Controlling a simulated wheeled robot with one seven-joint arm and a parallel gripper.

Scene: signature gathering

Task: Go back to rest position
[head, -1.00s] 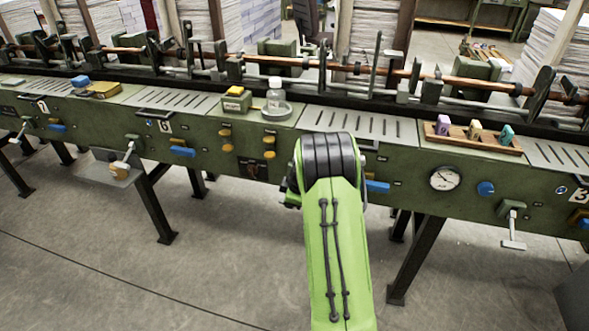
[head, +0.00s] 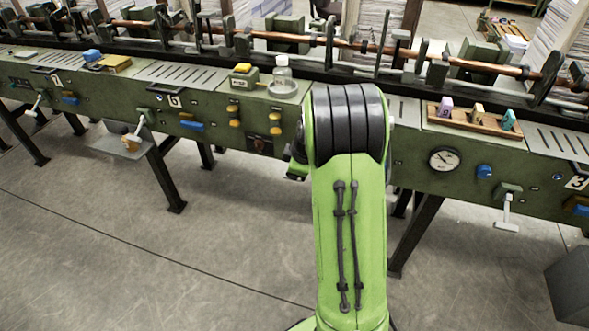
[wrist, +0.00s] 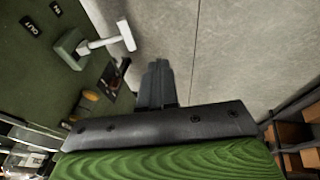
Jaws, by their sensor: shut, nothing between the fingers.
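My gripper (wrist: 158,82) shows in the wrist view as dark fingers pressed together, with nothing between them. Bare concrete floor lies beyond the fingertips. The green machine's front panel is on the left of that view, apart from the fingers. In the head view my green arm stands in front of the machine and hides my gripper.
The long green machine (head: 420,190) spans the head view. On it are a clear bottle (head: 283,73) in a round dish, a yellow-topped box (head: 243,77) and a wooden rack (head: 474,120) with coloured pieces. A lever (wrist: 105,43) juts out left of my fingers.

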